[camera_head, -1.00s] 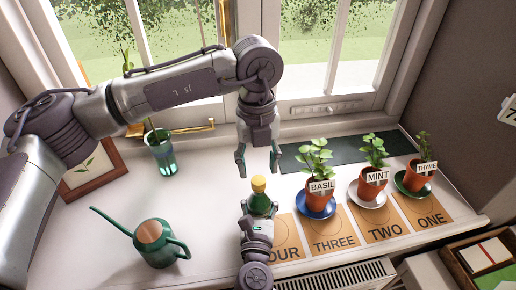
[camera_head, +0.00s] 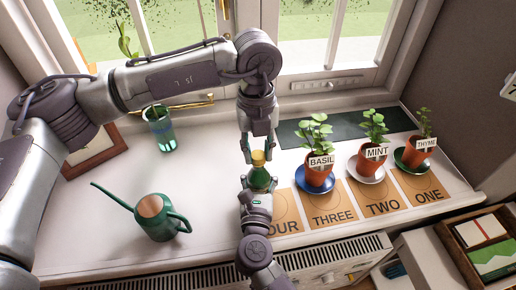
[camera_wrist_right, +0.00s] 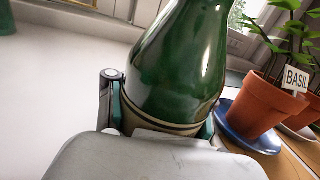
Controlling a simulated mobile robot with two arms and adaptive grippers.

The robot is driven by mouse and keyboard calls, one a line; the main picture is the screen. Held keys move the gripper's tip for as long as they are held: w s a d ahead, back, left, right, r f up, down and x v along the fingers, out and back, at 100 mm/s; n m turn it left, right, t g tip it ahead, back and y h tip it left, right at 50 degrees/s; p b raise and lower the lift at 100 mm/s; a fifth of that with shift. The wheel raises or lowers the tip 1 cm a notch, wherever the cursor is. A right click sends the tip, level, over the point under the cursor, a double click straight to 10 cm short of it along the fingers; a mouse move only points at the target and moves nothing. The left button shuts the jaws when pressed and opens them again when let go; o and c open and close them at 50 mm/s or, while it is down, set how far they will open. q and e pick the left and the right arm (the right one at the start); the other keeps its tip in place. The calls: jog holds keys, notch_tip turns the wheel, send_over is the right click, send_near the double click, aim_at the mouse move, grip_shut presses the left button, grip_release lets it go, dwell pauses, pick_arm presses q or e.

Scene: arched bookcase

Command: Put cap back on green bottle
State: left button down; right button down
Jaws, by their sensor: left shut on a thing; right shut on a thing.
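The green bottle (camera_head: 258,178) stands upright near the front of the white windowsill. A yellow cap (camera_head: 258,159) sits at the top of its neck; how firmly it is seated I cannot tell. My left gripper (camera_head: 258,156) points down from above, its fingers shut on the cap. My right gripper (camera_head: 257,194) comes from the front and is shut on the lower bottle body. In the right wrist view the bottle (camera_wrist_right: 180,65) is between the two fingers of my right gripper (camera_wrist_right: 165,110); its top is out of frame.
Right of the bottle, the basil pot (camera_head: 318,176), mint pot (camera_head: 368,160) and thyme pot (camera_head: 416,150) stand on saucers by numbered cards. A green watering can (camera_head: 158,220) stands left. A glass (camera_head: 161,132) and a frame (camera_head: 92,152) are behind. The sill between is clear.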

pick_arm(q)
jog(key=m, duration=0.6)
pick_arm(e)
jog(key=shift+f, duration=0.1)
pick_arm(q)
jog(key=m, duration=1.2)
jog(key=shift+m, duration=0.3)
jog(key=m, duration=0.5)
jog(key=shift+m, duration=0.4)
jog(key=c, duration=0.8)
grip_release()
jog(key=shift+w+r, duration=0.1)
jog(key=shift+r, duration=2.1)
